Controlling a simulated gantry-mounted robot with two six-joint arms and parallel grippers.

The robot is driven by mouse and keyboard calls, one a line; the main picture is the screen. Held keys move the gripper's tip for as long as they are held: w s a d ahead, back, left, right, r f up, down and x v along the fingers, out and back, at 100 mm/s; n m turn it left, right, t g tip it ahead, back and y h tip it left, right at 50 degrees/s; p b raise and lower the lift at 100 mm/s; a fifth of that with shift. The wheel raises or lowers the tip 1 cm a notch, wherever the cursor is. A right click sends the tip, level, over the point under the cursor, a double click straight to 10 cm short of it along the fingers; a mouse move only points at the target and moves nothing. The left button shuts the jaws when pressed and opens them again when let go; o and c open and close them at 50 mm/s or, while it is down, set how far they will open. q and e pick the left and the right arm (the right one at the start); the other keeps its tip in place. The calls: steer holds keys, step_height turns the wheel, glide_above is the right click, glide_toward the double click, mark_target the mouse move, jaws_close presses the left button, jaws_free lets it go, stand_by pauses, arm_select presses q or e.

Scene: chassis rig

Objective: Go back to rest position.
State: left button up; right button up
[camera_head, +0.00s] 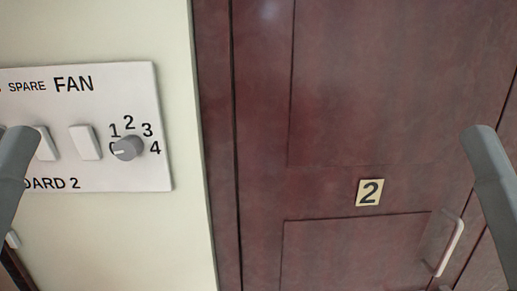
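My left arm (14,165) comes in at the left edge as a grey rounded link in front of the switch board. My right arm (491,175) comes in at the right edge in front of the dark red door. Both links run out of the picture at the bottom or side. Neither gripper's fingers can be seen, and nothing held is visible.
A white switch board (115,180) on the cream wall carries rocker switches (86,142) and a grey fan knob (127,148) beside the numbers.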

step_height(320, 180, up, 30)
steer(key=p, duration=2.7)
